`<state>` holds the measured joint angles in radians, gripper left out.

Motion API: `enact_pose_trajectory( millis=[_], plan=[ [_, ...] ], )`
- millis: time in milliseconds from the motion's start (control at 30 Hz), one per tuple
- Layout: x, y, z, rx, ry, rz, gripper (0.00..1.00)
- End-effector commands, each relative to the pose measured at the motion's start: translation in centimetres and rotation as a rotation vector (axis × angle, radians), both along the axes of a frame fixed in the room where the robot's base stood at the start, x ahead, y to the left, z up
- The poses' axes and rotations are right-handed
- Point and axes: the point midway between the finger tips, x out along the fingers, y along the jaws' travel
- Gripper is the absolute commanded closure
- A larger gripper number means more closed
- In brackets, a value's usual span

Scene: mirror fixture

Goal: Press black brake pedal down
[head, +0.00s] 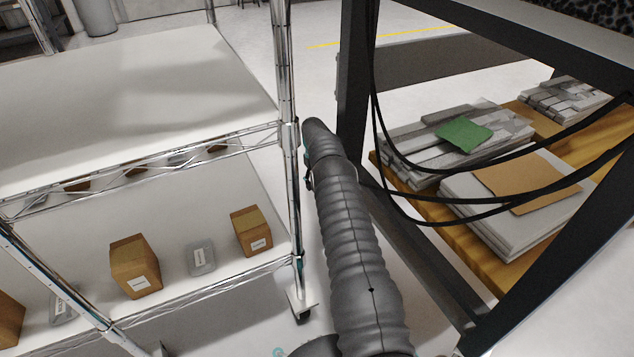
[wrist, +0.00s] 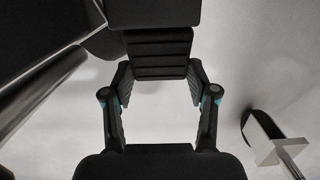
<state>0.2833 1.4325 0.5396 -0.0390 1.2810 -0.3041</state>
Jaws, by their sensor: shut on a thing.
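In the wrist view my gripper (wrist: 159,77) reaches up from the bottom edge, one finger on each side. The fingers bend inward at their upper ends and are shut on a black ribbed block, which looks like the brake pedal (wrist: 160,55). A broader black part (wrist: 154,13) sits directly above it and is cut off by the top edge. How far the pedal is tilted cannot be told. In the head view neither the gripper nor the pedal shows; my dark arm covers the middle.
A wire shelf (head: 140,155) with several boxes stands left of my arm; its caster (head: 303,309) is close by and shows right in the wrist view (wrist: 265,138). A black frame (head: 352,90) with hanging cables (head: 470,202) and a loaded pallet (head: 445,233) are right.

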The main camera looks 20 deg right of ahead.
Motion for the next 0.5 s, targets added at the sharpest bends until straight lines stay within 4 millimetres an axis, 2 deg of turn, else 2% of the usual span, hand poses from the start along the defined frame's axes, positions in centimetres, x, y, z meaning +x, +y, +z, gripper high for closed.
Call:
enact_pose_trajectory(
  millis=[67,100,200,500],
  plan=[
    [-0.11,0.0,-0.1,0.001,0.004,0.0,0.77],
    [-0.12,0.0,-0.11,0.001,0.004,0.0,0.37],
    [-0.12,0.01,-0.11,0.001,0.004,0.0,0.17],
    [-0.07,0.06,-0.01,0.001,0.003,0.001,0.17]
  ],
)
